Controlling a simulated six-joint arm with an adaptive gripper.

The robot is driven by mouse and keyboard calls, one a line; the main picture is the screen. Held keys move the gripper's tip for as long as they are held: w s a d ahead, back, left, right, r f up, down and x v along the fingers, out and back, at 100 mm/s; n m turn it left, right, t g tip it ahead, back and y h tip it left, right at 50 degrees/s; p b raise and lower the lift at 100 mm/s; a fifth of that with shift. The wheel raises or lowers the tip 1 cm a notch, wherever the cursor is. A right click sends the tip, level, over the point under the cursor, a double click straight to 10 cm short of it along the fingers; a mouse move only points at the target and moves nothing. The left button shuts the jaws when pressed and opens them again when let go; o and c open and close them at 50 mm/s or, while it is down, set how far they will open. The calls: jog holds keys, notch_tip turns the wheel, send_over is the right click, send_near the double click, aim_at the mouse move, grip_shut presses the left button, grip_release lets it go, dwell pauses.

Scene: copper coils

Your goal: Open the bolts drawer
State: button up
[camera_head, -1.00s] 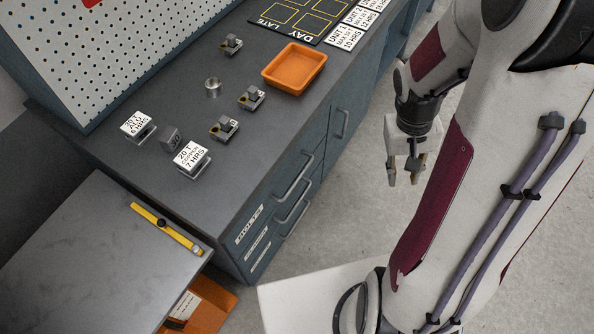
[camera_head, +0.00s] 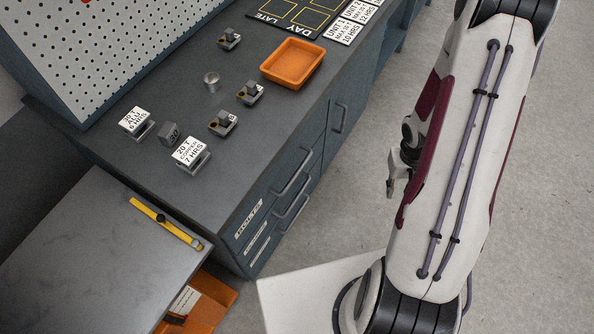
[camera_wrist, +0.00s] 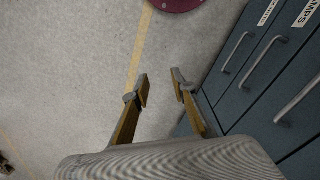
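The bolts drawer (camera_head: 262,207) is the top drawer of the blue-grey cabinet in the head view, with a white label marked BOLTS (camera_head: 249,219) and a bar handle (camera_head: 294,176). It looks closed. My gripper (camera_head: 390,188) is right of the cabinet front, apart from it, partly hidden behind my arm. In the wrist view my gripper (camera_wrist: 161,83) is open, with nothing between its fingers. Closed drawers with bar handles (camera_wrist: 298,100) show to its right there. One label ends in MPS (camera_wrist: 309,12); the bolts label cannot be read there.
An orange tray (camera_head: 293,64), a metal ring (camera_head: 211,82) and small labelled blocks stand on the cabinet top (camera_head: 175,105). A grey side table (camera_head: 90,250) with a yellow level (camera_head: 165,222) is at lower left. The floor (camera_head: 355,190) before the drawers is clear.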

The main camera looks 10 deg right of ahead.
jog(key=a+f+t+y, duration=0.2)
jog(key=a+f, duration=0.2)
jog(key=f, duration=0.8)
jog(key=m+t+y, duration=0.6)
jog(key=t+y, duration=0.4)
send_near(297, 171)
jog(key=x, duration=0.2)
jog(key=shift+w+a+f, duration=0.1)
jog(key=shift+f, duration=0.1)
jog(key=shift+w+a, duration=0.1)
jog(key=shift+x, duration=3.7)
jog(key=shift+f, duration=0.2)
